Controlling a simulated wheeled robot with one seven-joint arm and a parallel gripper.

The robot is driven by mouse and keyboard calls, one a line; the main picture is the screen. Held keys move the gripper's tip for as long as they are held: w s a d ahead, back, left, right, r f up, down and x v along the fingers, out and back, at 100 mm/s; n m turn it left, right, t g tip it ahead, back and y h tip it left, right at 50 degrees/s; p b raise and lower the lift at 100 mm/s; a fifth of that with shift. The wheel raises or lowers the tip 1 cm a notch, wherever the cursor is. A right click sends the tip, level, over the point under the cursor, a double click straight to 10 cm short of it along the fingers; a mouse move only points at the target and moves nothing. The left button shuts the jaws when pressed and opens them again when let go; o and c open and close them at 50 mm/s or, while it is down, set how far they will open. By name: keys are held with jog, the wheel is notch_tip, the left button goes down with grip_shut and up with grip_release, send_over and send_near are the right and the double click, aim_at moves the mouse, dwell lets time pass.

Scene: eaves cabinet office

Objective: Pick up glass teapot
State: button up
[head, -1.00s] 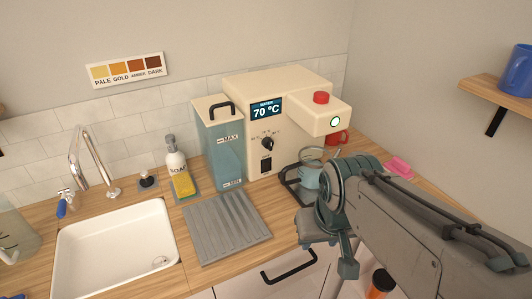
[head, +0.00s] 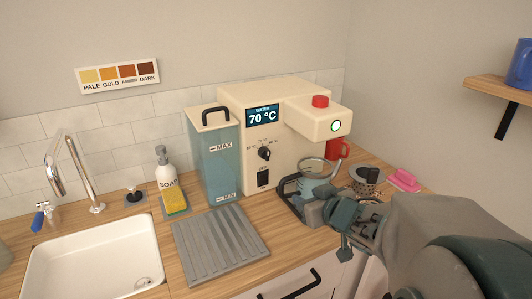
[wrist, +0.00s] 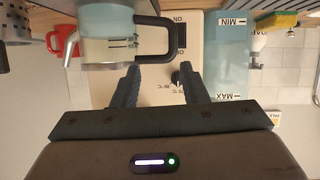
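The glass teapot (head: 318,187) stands under the spout of the cream water machine (head: 262,150), on its black-edged base. It holds bluish liquid. The wrist view is upside down and shows the teapot body (wrist: 108,45) and its black handle (wrist: 176,50). My gripper (wrist: 160,72) is open, its two fingers apart and pointing at the teapot and handle. The handle's lower edge reaches the level of the fingertips; I cannot tell whether they touch.
A red mug (head: 337,149) is behind the teapot. A perforated metal cup (head: 366,178) and a pink sponge (head: 404,180) stand to the right. The blue water tank (head: 213,160) is left of the machine. A grey ridged mat (head: 220,245) and the sink (head: 95,258) are further left.

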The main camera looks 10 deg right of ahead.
aim_at(283, 189)
jog(key=shift+n+y, duration=0.3)
jog(key=shift+y, duration=0.5)
jog(key=p+x, duration=0.2)
jog(key=p, duration=0.1)
jog(key=p+x, duration=0.3)
jog(key=a+p+x, duration=0.1)
jog(key=p+x, duration=0.1)
jog(key=p, duration=0.1)
jog(key=shift+a+f, duration=0.15)
jog(key=shift+f, duration=0.25)
jog(key=shift+w+a+f+p, duration=0.15)
jog(key=shift+w+f+p, duration=0.3)
jog(key=shift+p, duration=0.35)
jog(key=shift+r+p+x, duration=0.1)
jog(key=shift+p+x, duration=0.25)
jog(key=shift+x, duration=0.95)
jog(key=shift+r+p+x, duration=0.15)
jog(key=shift+p+x, duration=0.2)
jog(key=shift+x, duration=1)
jog(key=shift+w+r, duration=0.1)
jog(key=shift+w, duration=0.05)
grip_shut()
